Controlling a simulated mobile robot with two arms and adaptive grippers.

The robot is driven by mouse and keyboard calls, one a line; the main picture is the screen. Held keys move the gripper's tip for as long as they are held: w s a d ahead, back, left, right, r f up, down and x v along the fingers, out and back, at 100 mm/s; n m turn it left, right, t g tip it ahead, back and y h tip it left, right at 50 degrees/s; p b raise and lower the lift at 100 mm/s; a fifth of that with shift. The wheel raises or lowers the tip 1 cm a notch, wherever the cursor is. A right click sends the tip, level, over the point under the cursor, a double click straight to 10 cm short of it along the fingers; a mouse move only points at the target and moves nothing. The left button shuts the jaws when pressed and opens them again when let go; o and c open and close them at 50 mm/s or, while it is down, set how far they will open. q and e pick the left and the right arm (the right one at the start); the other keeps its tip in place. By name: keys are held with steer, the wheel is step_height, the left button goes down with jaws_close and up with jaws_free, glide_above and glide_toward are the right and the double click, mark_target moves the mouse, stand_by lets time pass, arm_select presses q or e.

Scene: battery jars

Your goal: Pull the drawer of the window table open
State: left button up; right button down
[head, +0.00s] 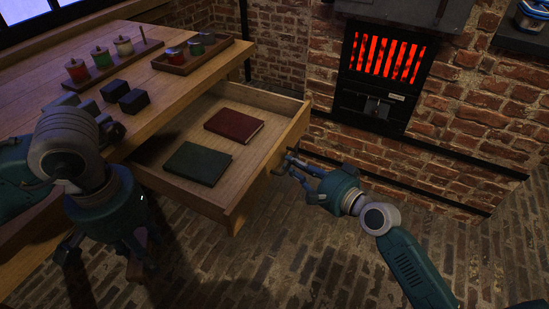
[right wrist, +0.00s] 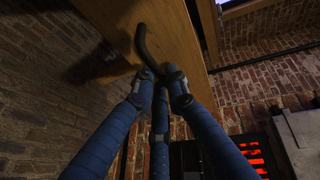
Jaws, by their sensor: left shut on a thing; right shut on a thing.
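The wooden drawer (head: 264,155) of the window table (head: 192,68) stands pulled well out. A dark curved handle on its front shows in the right wrist view (right wrist: 147,50). My right gripper (head: 287,166) is shut on this handle, and its blue fingers meet at the handle's lower end in the right wrist view (right wrist: 160,80). My left gripper (head: 108,262) hangs low at the table's near side, beside the drawer. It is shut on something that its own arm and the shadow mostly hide.
A red book (head: 234,125) and a green book (head: 198,163) lie in the drawer. On the tabletop are a rack of jars (head: 117,70), a tray with jars (head: 186,66) and dark blocks (head: 134,101). A glowing stove (head: 383,75) is in the brick wall. The brick floor right of the drawer is clear.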

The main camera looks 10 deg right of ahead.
steer(key=shift+s+d, duration=0.55)
steer(key=shift+d, duration=0.2)
steer(key=shift+s+d, duration=0.55)
steer(key=shift+d, duration=0.2)
steer(key=c, duration=1.7)
jaws_free()
steer(key=v, duration=1.2)
